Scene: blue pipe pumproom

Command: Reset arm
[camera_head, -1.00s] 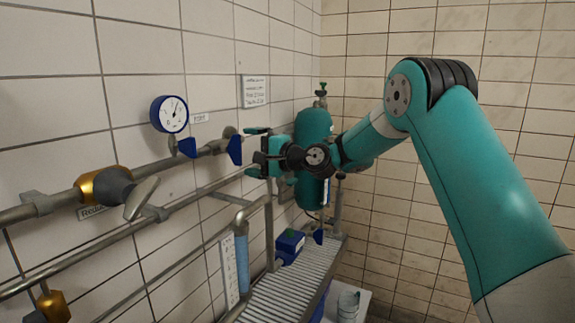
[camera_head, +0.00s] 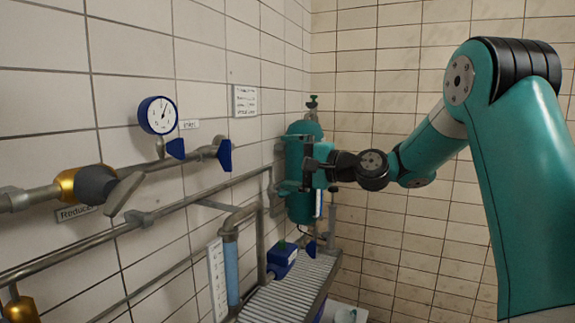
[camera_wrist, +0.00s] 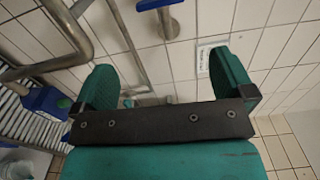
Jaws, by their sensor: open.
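My arm is raised at the right of the head view, its elbow high. My gripper (camera_head: 292,165) is in front of the teal cylinder (camera_head: 305,205), partly covering it. In the wrist view my gripper (camera_wrist: 165,80) has its two teal fingers wide apart, with nothing between them but wall and pipes behind. It is open and empty. Whether the gripper touches the cylinder cannot be told from the head view.
Pipes run along the left wall with a pressure gauge (camera_head: 158,115), a blue-handled valve (camera_head: 223,154) and a brass reducer (camera_head: 72,184). The tiled wall behind my arm is bare.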

